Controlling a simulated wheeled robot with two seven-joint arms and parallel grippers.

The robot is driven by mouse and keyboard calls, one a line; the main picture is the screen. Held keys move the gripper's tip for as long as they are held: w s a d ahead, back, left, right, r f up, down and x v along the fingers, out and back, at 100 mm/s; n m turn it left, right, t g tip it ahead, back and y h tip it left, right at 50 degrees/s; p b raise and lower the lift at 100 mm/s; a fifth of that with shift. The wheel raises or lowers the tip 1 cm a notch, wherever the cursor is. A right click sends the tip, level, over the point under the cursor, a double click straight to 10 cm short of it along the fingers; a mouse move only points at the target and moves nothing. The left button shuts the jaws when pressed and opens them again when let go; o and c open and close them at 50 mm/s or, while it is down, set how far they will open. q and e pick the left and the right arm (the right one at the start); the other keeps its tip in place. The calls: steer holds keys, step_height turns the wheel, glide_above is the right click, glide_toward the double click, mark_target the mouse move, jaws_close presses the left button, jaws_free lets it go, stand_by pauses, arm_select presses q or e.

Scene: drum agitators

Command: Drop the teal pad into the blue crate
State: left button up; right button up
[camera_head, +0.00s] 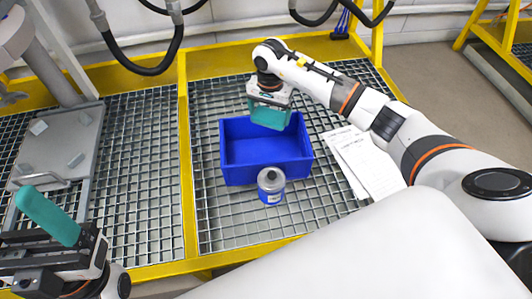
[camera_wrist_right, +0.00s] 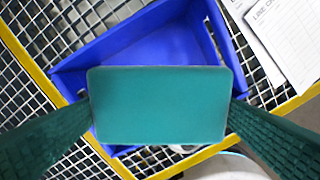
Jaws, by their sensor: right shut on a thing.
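The teal pad (camera_wrist_right: 160,105) is a flat rounded rectangle, held between the two dark green ribbed fingers of my right gripper (camera_head: 269,112). The blue crate (camera_head: 266,175) is an open box on the metal grating. The gripper and pad hang over the far part of the crate in the head view. In the right wrist view the crate (camera_wrist_right: 95,75) lies behind the pad, which hides much of its inside; the visible part looks empty. My left gripper (camera_head: 48,216) is at the lower left, away from the crate, with a teal finger pointing up; its opening is unclear.
A grey-topped can with a blue label (camera_head: 271,186) stands just in front of the crate. White printed sheets (camera_head: 366,160) lie to its right. A grey plate (camera_head: 62,145) with small pieces is at left. Yellow rails (camera_head: 186,160) border the grating; black hoses (camera_head: 150,68) hang behind.

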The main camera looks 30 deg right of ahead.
step_height(320, 180, down, 3)
steer(key=shift+r+b, duration=0.1)
steer(key=shift+b, duration=0.65)
steer(key=shift+f+b, duration=0.4)
steer(key=shift+f, duration=0.25)
steer(key=o, duration=0.6)
steer(key=shift+r, duration=0.1)
